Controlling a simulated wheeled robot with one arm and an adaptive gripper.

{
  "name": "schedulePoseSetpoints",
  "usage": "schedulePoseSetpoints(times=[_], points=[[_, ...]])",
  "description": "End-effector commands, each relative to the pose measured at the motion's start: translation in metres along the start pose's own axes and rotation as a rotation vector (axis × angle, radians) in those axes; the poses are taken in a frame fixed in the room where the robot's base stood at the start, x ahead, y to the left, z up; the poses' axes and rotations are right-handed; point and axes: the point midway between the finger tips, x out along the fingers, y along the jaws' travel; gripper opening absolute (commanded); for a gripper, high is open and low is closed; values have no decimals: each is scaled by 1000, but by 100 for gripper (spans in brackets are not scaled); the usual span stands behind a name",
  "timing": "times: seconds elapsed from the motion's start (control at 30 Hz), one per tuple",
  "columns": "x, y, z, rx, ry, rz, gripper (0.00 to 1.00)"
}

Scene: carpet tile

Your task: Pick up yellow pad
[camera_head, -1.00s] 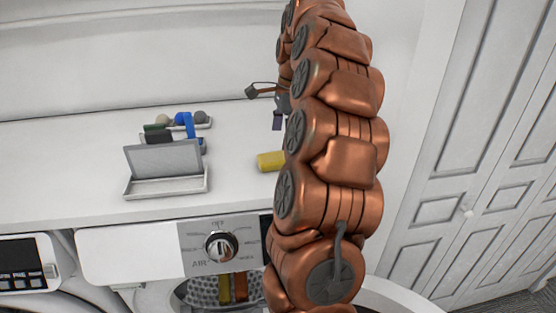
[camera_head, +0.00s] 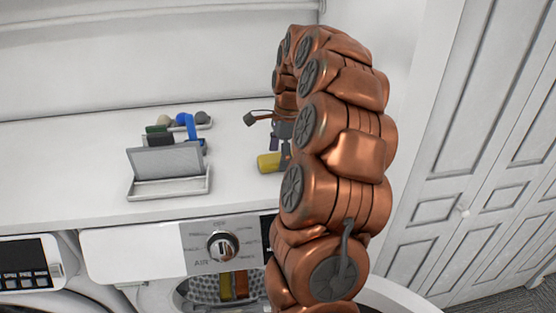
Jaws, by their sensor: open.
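The yellow pad (camera_head: 268,162) is a small yellow block-like or rounded piece on the white countertop, just left of my copper arm. Its right end is hidden behind my gripper and arm. My gripper (camera_head: 282,150) is dark grey and sits right at the pad, over its right part. Its fingers are small and partly hidden by the arm. I cannot tell whether they touch the pad.
A grey open case (camera_head: 168,165) stands on the counter to the left, with several small blue, green and grey items (camera_head: 180,128) behind it. The counter (camera_head: 60,170) is clear at far left. Below are a white machine with a dial (camera_head: 222,246) and panelled doors (camera_head: 480,150) at right.

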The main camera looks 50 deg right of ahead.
Motion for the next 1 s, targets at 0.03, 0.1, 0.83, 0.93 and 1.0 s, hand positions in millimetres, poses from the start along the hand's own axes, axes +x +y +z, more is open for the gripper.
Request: schedulePoseSetpoints(times=[0.03,0.1,0.83,0.93,1.0], points=[[0,0,0,0,0,-1,92],[0,0,0,0,0,-1,92],[0,0,0,0,-1,0,32],[0,0,0,0,-1,-1,32],[-1,0,0,0,0,0,32]])
